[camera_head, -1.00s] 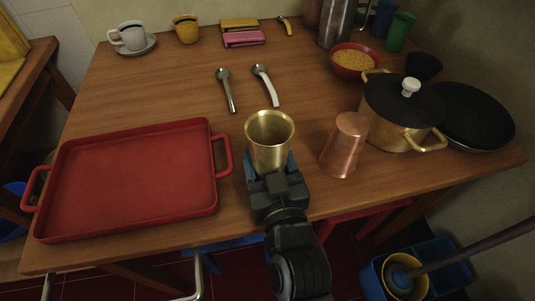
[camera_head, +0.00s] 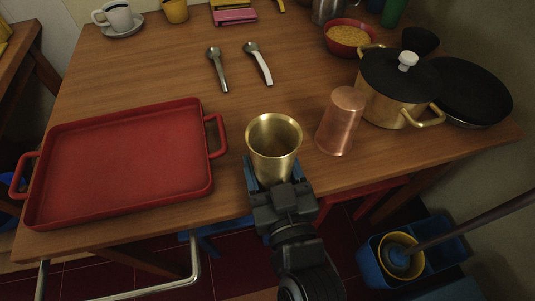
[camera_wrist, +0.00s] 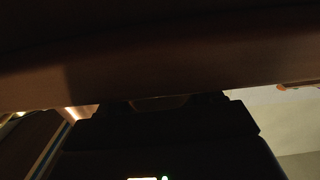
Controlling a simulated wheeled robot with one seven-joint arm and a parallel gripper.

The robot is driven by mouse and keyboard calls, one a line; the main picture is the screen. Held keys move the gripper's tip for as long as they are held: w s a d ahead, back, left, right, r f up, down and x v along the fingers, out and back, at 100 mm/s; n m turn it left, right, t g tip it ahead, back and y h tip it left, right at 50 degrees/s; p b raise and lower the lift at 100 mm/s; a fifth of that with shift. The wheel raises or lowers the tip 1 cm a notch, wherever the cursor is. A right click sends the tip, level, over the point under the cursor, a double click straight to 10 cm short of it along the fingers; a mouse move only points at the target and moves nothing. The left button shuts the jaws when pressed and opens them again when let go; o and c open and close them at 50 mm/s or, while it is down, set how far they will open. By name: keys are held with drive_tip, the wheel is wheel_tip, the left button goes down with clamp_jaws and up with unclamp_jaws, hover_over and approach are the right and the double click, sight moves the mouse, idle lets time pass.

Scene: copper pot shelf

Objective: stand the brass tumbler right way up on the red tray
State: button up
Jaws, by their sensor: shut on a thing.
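The brass tumbler (camera_head: 274,140) is upright with its open mouth facing up, in the middle of the head view. My gripper (camera_head: 270,176) is shut on its lower part from the front side, near the table's front edge. Whether the tumbler's base touches the table is hidden by the gripper. The red tray (camera_head: 208,150) lies flat and empty on the table to the left of the tumbler, its right handle close by. The wrist view is dark and does not show the tumbler clearly.
An upside-down copper tumbler (camera_head: 341,121) stands just right of the brass one, with a lidded brass pot (camera_head: 388,99) and a black pan (camera_head: 470,91) beyond. Two spoons (camera_head: 258,64) lie behind. The wooden table (camera_head: 160,75) is clear behind the tray.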

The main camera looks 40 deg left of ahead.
drive_tip(key=b+v, duration=0.2)
drive_tip(key=v, duration=0.6)
idle(0.5)
drive_tip(key=shift+f, duration=0.1)
idle(0.4)
